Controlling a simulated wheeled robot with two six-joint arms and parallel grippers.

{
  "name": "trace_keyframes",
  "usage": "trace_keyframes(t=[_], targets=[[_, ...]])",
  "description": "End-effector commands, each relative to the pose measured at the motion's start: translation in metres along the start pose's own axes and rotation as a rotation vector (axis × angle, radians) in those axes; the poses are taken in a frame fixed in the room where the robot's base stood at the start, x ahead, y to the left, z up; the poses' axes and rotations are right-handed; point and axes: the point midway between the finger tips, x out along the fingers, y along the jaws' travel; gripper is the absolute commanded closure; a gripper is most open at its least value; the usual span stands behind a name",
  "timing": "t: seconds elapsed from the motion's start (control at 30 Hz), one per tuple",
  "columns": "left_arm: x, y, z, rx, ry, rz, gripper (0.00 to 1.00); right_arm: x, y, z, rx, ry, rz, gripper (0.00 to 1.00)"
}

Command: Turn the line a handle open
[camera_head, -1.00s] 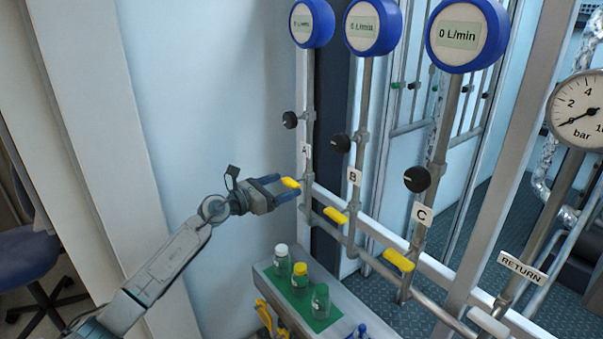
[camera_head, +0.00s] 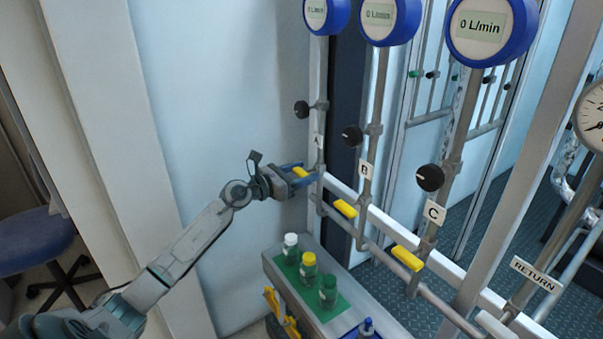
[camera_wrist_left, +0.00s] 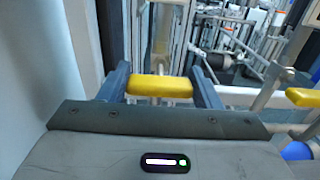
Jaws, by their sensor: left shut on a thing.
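The yellow line A handle (camera_head: 300,171) is on the leftmost pipe, below the label A (camera_head: 318,142). My left gripper (camera_head: 303,173) is at this handle, with its blue fingers on either side of it. In the left wrist view the handle (camera_wrist_left: 160,86) lies crosswise between the two fingers, and the gripper (camera_wrist_left: 162,88) is shut on it. The line A gauge (camera_head: 327,14) above is blue-rimmed; its display is too small to read surely. My right gripper is not in view.
Yellow handles for line B (camera_head: 345,208) and line C (camera_head: 407,258) sit to the right on the same rail. Black knobs, such as knob A (camera_head: 301,108), stick out above. Below, a grey shelf (camera_head: 287,292) bears several bottles. The wall left of the pipes is bare.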

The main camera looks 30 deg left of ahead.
Motion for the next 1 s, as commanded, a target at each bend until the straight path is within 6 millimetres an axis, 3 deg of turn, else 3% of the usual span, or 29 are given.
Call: trace_keyframes(t=[0.37, 1.0], targets=[[0.0, 0.0, 0.003, -0.148, 0.002, -0.002, 0.65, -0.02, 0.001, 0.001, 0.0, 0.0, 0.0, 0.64], [0.0, 0.002, 0.004, -0.737, 0.002, -0.001, 0.65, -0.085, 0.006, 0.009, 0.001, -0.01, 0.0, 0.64]])
